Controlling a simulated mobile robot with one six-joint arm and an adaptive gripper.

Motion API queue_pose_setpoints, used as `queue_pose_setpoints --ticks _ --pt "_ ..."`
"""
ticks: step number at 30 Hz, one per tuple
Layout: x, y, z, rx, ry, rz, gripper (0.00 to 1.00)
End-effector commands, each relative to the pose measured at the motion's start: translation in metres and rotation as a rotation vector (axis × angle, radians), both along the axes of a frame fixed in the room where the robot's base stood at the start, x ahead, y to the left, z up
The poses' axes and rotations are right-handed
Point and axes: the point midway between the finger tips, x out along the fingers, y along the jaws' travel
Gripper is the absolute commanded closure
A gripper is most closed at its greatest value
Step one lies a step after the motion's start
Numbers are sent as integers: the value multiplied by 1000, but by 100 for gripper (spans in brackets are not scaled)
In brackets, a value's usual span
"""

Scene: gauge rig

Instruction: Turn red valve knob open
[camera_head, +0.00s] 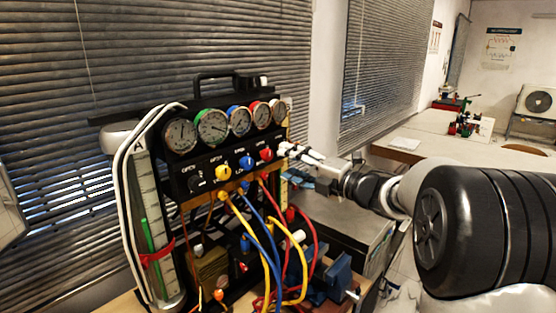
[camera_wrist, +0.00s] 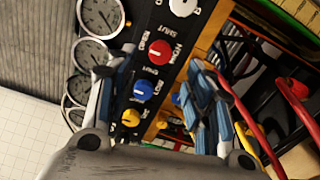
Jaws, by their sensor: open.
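My gripper (camera_head: 292,154) comes in from the right, at the panel's right edge. In the wrist view my gripper (camera_wrist: 163,68) is open, one finger on each side of the panel's knob row. No contact with the red knob shows. "OPEN" and "SHUT" labels are printed near it.
A blue knob (camera_head: 246,161) and a yellow knob (camera_head: 223,172) sit left of the red one. Several gauges (camera_head: 212,127) are above. Red, blue and yellow hoses (camera_head: 268,222) hang below, and red hoses (camera_wrist: 245,115) pass beside my right finger. A white knob (camera_wrist: 184,6) is further along.

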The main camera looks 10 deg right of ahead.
Motion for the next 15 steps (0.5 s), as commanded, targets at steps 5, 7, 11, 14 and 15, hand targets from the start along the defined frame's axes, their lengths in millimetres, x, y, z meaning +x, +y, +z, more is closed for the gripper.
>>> queue_pose_setpoints --ticks 5,7,11,14,15 --pt "-26 -20 0 0 0 -3 52" --pt "-32 -24 0 -1 -1 -2 52" --pt "-39 -28 0 -1 0 0 52" --pt "-41 -29 0 -1 0 1 52" --pt "-41 -29 0 -1 0 1 52"
